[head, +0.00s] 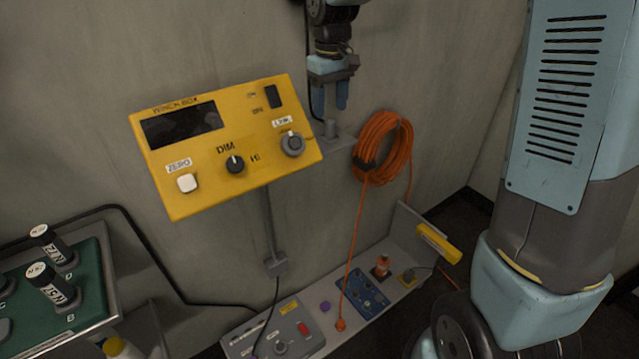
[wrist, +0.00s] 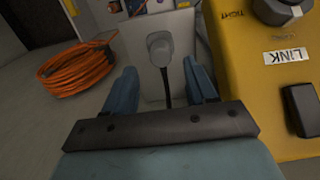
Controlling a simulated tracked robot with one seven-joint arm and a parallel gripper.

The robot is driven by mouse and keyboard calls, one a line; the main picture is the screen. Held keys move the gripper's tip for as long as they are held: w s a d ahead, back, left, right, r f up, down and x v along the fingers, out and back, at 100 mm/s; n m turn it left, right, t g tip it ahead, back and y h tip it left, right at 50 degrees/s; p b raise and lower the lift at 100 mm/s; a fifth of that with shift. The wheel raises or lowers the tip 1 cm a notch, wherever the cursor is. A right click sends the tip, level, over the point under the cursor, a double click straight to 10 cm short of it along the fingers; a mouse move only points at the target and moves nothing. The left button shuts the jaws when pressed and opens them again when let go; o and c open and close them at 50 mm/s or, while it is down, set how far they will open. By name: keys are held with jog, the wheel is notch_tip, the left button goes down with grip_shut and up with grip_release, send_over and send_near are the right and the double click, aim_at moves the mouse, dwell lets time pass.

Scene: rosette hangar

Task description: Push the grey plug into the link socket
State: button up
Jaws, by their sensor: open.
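The grey plug (head: 330,129) stands on a small grey wall shelf (head: 342,143) right of the yellow winch box (head: 190,190). The wrist view shows the plug (wrist: 160,46) with its black cable running toward my gripper. My gripper (head: 331,108) points down just above the plug. Its two blue fingers (wrist: 158,75) are open, with nothing held, and the plug lies ahead between them. The link socket (head: 292,143), a round grey fitting under the LINK label, is on the box's right side. The wrist view shows the socket (wrist: 280,9) partly cut off at top right.
An orange cable coil (head: 385,145) hangs right of the shelf, also in the wrist view (wrist: 78,70). The box face carries a DIM knob (head: 235,164) and a white ZERO button (head: 187,183). Grey and blue control boxes (head: 362,292) sit on a ledge below.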

aim_at(329, 121)
jog(key=shift+f, duration=3)
grip_shut()
jog(key=shift+r, duration=0.2)
jog(key=shift+r, duration=2.75)
